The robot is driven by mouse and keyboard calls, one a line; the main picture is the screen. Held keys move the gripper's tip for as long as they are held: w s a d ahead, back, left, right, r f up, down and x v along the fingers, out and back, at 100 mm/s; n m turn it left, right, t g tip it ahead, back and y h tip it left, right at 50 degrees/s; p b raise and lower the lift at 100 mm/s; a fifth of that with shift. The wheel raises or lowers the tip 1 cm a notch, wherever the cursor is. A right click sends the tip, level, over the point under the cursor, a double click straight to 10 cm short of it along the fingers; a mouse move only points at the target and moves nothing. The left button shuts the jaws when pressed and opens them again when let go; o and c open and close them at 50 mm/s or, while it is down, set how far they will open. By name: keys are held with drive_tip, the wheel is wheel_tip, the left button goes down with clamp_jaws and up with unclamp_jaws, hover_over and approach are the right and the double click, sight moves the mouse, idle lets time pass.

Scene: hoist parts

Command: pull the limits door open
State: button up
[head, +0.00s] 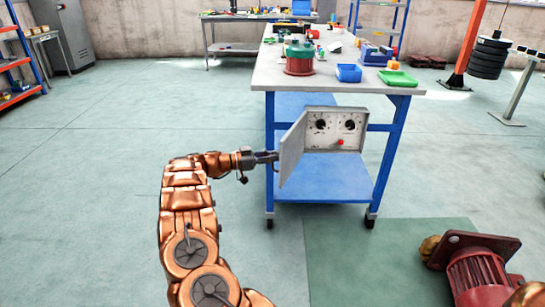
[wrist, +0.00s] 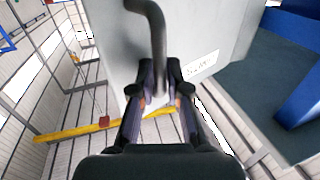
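The limits door (head: 292,148) is a grey panel hinged at the left side of a grey control box (head: 322,112) under the table top. It stands swung outward, and the box's face with two black dials and a red button (head: 340,142) is exposed. My gripper (head: 272,160) is at the outer face of the door, on its left. In the wrist view, my gripper (wrist: 159,90) has its two fingers closed around the dark bent door handle (wrist: 156,30), one on each side. The grey door (wrist: 195,40) with a white label fills the area behind it.
The blue-legged wheeled table (head: 262,75) carries a red-and-green part (head: 299,58), a blue bin (head: 348,73) and a green tray (head: 398,79). A red motor (head: 480,275) lies at the lower right. The floor left of the table is clear.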

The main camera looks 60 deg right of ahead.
drive_tip(key=shift+o, duration=1.4)
drive_tip(key=shift+r, duration=0.35)
drive_tip(key=shift+w+a, duration=0.1)
drive_tip(key=v, duration=1.1)
drive_tip(key=shift+w+a+f, duration=0.25)
drive_tip(key=shift+a+f, duration=0.05)
